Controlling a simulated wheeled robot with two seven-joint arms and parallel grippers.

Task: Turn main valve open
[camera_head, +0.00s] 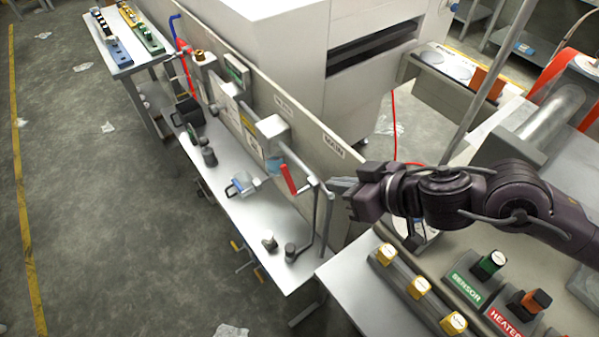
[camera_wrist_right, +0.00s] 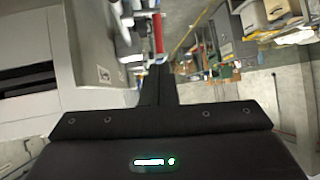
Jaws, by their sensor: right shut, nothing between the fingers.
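The main valve shows as a red lever handle (camera_head: 288,179) on a grey pipe, below and left of a panel label reading MAIN (camera_head: 333,145). The red handle also shows in the right wrist view (camera_wrist_right: 158,32), just beyond my fingertips. My right gripper (camera_head: 338,188) comes in from the right. Its fingers are shut and empty, close to the bent grey pipe right of the red handle. I cannot tell whether they touch it. In the right wrist view the shut dark fingers (camera_wrist_right: 157,88) point toward the handle. My left gripper is not in view.
A narrow metal bench (camera_head: 235,205) with small fittings runs along the panel wall. A console with yellow knobs (camera_head: 420,287) and SENSOR and HEATER labels stands below my right arm. A large white machine (camera_head: 280,60) is behind the wall. Open floor (camera_head: 100,190) lies at left.

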